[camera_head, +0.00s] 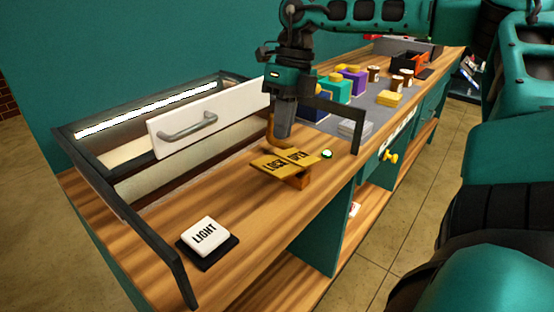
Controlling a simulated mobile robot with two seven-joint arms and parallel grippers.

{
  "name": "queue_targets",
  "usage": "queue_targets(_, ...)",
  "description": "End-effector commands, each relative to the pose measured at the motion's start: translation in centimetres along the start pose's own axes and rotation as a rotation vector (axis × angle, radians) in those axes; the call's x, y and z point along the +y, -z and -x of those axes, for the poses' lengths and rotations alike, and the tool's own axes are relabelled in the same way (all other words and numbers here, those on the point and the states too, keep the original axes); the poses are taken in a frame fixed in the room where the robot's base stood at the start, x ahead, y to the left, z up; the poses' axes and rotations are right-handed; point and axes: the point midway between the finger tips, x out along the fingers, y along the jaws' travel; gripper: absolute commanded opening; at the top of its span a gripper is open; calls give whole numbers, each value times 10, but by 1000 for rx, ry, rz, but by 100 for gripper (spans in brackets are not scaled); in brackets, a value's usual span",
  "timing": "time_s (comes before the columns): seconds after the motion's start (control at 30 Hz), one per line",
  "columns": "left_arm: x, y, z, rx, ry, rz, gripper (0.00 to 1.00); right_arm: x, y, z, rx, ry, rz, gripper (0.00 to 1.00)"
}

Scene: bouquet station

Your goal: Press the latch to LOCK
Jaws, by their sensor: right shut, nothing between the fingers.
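The latch (272,166) is a yellow rocker plate marked LOCK on its left half and OPEN on its right half. It sits on a small orange-brown block on the wooden counter, and which half is lower I cannot tell. My right gripper (283,136) is shut and empty, pointing down just behind and above the latch. Whether its tip touches the latch I cannot tell. A small green light (327,154) shows on the counter right of the latch. My left gripper is not in view.
A dark-framed case (108,168) with a white panel and grey handle (187,128) stands at left. A white LIGHT button (206,233) is at the front. A dark metal bracket (357,130) rises right of the gripper. Coloured boxes (352,82) and cups stand farther back.

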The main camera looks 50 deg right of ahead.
Motion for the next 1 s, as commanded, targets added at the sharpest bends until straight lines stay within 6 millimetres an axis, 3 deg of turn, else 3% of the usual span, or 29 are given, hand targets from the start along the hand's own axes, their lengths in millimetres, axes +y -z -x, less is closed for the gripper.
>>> queue_targets(0.2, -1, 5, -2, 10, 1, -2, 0, 0, 1, -46, 5, -2, -1, 0)
queue_targets(0.4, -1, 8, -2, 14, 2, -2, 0, 0, 1, -68, 2, 0, -1, 0)
queue_targets(1.0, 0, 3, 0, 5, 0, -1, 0, -1, 0, -76, -2, 3, -1, 0)
